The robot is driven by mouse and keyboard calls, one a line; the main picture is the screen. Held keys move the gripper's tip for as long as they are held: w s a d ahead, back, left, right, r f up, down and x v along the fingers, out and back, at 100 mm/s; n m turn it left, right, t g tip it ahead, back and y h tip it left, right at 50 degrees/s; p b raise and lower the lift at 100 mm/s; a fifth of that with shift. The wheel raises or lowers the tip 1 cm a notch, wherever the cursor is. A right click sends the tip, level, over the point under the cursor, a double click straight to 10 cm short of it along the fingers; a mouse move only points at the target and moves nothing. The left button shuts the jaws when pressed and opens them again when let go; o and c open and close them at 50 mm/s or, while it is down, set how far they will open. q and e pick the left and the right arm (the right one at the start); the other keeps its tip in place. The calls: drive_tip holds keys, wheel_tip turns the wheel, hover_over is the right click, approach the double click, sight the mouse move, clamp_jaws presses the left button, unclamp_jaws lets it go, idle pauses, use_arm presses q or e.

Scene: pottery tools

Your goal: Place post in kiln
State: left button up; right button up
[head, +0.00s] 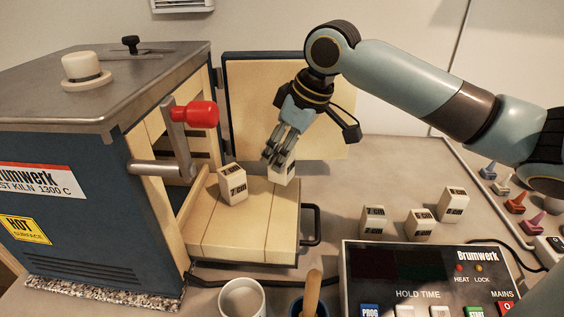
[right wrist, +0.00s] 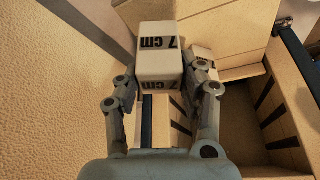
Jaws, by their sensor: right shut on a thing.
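My right gripper (head: 280,152) points down, shut on a cream post (head: 287,176) above or on the back right of the kiln's brick slab. Whether that post touches the slab is unclear. In the right wrist view the held post (right wrist: 157,68), marked 7 cm, sits between the fingers. Another marked post (head: 232,186) stands on the slab (head: 245,233), left of the gripper. It seems to show behind the held one in the right wrist view (right wrist: 205,62). The blue kiln (head: 80,190) has its front open. My left gripper is out of view.
Three more posts (head: 373,221) (head: 421,223) (head: 453,204) stand on the table at right. The open kiln door (head: 240,95) is behind the slab. A red-knobbed lever (head: 195,114) juts out at the kiln front. A controller (head: 430,275), a cup (head: 241,297) and a dark pot are in front.

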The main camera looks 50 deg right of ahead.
drive_tip(key=shift+f, duration=1.55)
drive_tip(key=shift+f, duration=0.1)
drive_tip(key=o, duration=1.3)
drive_tip(key=p+v, duration=0.2)
drive_tip(key=v, duration=1)
drive_tip(key=shift+s, duration=0.1)
